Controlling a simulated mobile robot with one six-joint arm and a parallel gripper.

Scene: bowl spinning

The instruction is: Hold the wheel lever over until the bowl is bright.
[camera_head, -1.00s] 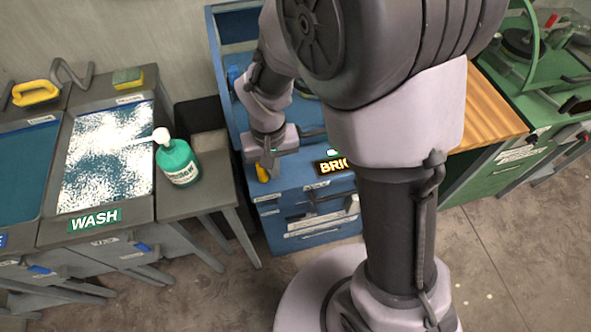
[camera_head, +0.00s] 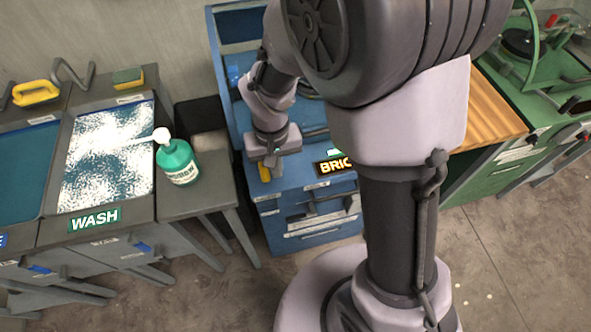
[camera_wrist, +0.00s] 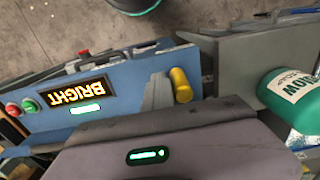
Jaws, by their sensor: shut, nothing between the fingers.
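The wheel lever, a yellow upright grip (camera_head: 264,173), stands at the front left of the blue bench. In the wrist view it is a yellow cylinder (camera_wrist: 182,86) close beside my gripper's grey fingers (camera_wrist: 157,92). My gripper (camera_head: 274,167) is shut and empty, pointing down right next to the lever; whether it touches the lever I cannot tell. A lit sign reading BRIGHT (camera_wrist: 75,95) is on the bench, partly hidden by my arm in the head view (camera_head: 333,165). I cannot make out the bowl, and my arm covers much of the bench.
A green soap bottle (camera_head: 178,161) stands on the grey side table (camera_head: 205,195) left of the bench. A foamy WASH basin (camera_head: 105,155) is farther left. Red and green buttons (camera_wrist: 22,106) sit beyond the sign. A green machine (camera_head: 545,70) stands at the right.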

